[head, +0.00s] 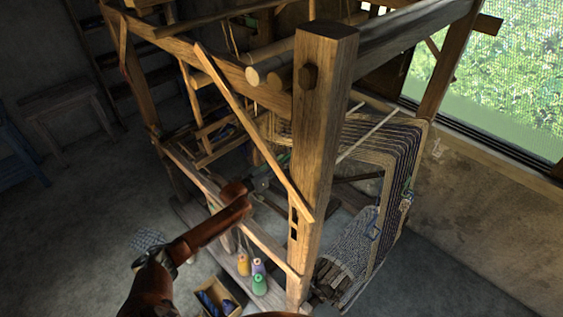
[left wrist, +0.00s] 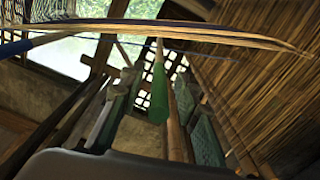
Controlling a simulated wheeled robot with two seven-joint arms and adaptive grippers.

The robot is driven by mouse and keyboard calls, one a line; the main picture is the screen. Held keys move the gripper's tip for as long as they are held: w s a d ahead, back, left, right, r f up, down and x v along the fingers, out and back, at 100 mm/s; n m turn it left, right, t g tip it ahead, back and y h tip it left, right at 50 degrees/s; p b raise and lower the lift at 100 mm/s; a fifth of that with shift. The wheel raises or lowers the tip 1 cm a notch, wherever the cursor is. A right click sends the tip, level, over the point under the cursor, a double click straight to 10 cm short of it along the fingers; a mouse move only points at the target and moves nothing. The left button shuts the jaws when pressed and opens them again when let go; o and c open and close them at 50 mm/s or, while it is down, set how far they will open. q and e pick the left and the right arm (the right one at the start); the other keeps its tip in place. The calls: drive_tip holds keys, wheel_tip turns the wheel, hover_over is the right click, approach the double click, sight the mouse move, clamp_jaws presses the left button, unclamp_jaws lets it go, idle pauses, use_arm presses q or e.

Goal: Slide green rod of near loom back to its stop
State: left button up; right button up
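The wooden loom (head: 322,150) fills the middle of the head view. My left gripper (head: 268,174) reaches through the side of its frame, behind a slanting wooden bar that partly hides it. In the left wrist view the green rod (left wrist: 159,92) points away from the camera, its thicker green end nearest. The fingers of my left gripper (left wrist: 157,78) stand apart, one on each side of the rod in the picture. I cannot tell whether either finger touches it. In the head view I cannot tell the rod apart from the small green parts near the gripper. My right gripper is not in view.
A slanting bar (head: 250,125) and a lower rail (head: 225,212) lie close to my left forearm. Striped cloth (head: 392,150) hangs at the loom's right. Thread cones (head: 259,284) and an open box (head: 218,298) stand below. Pale strips (left wrist: 150,32) cross the wrist view.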

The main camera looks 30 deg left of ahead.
use_arm(q)
drive_tip(key=shift+s, duration=0.1)
clamp_jaws()
idle(0.4)
